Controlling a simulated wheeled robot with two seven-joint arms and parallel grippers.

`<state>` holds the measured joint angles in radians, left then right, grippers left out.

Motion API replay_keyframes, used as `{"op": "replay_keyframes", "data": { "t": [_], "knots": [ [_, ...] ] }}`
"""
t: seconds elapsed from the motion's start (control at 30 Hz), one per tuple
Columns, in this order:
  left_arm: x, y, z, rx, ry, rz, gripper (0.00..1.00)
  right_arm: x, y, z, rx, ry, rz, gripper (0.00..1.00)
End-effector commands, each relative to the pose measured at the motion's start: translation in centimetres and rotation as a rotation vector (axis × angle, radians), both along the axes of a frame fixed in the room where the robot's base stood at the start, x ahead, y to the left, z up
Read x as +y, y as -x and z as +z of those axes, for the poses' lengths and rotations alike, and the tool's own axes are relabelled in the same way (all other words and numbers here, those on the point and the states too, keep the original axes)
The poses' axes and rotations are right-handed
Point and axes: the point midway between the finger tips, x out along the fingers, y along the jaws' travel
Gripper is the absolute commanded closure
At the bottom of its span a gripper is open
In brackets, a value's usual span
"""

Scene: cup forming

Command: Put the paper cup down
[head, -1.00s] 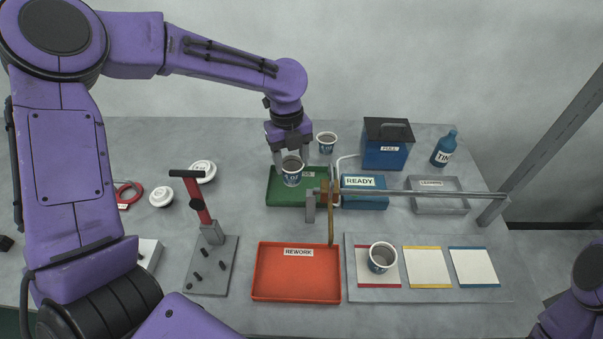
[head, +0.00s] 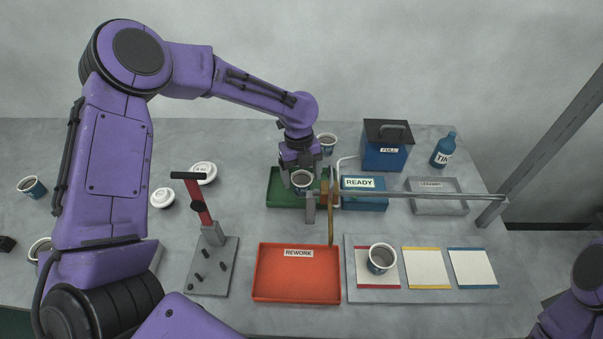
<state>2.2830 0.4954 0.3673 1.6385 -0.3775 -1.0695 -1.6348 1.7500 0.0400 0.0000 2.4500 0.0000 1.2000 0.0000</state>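The cup is over the right part of the green tray (head: 281,201), beside the wooden upright of the bar. Whether its base touches anything is hard to tell. Another paper cup (head: 326,145) stands behind the gripper, and one more (head: 381,259) stands on the red-edged card. Only a link of my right arm shows at the lower right; its gripper is out of view.
A metal bar (head: 430,195) runs right from the wooden upright (head: 331,222), above the blue READY tray (head: 363,203). The red REWORK tray (head: 297,278) is empty in front. A red-handled lever press (head: 203,212) stands to the left. The yellow-edged (head: 427,267) and blue-edged (head: 473,267) cards are bare.

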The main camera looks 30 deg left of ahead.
Motion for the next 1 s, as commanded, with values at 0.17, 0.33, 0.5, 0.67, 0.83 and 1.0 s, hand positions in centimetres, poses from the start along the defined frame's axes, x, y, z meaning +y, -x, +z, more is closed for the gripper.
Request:
{"op": "replay_keyframes", "data": {
  "t": [0.17, 0.33, 0.5, 0.67, 0.83, 1.0],
  "knots": [
    [0.0, 0.0, 0.0, 0.000, 0.000, 0.000, 0.19, 0.0, 0.0, 0.0, 0.000, 0.000, 0.000, 0.57],
    [0.1, -0.2, 1.2, -0.004, 0.001, 0.002, 0.19, 0.0, 0.0, 0.0, 0.000, 0.000, 0.000, 0.57],
    [0.5, -0.5, 5.3, -0.006, 0.001, 0.002, 0.19, 0.0, 0.0, -0.3, 0.000, 0.000, 0.000, 0.57],
    [0.8, -0.8, 9.3, -0.005, 0.002, 0.002, 0.19, 0.0, 0.0, -0.5, 0.000, 0.000, 0.000, 0.57],
    [1.0, -0.9, 11.7, -0.001, 0.002, 0.002, 0.19, 0.0, 0.0, -0.5, 0.000, 0.000, 0.000, 0.57],
    [1.1, -0.9, 12.3, 0.001, 0.001, 0.000, 0.19, 0.0, 0.0, -0.5, 0.000, 0.000, 0.000, 0.57]
  ]
}}
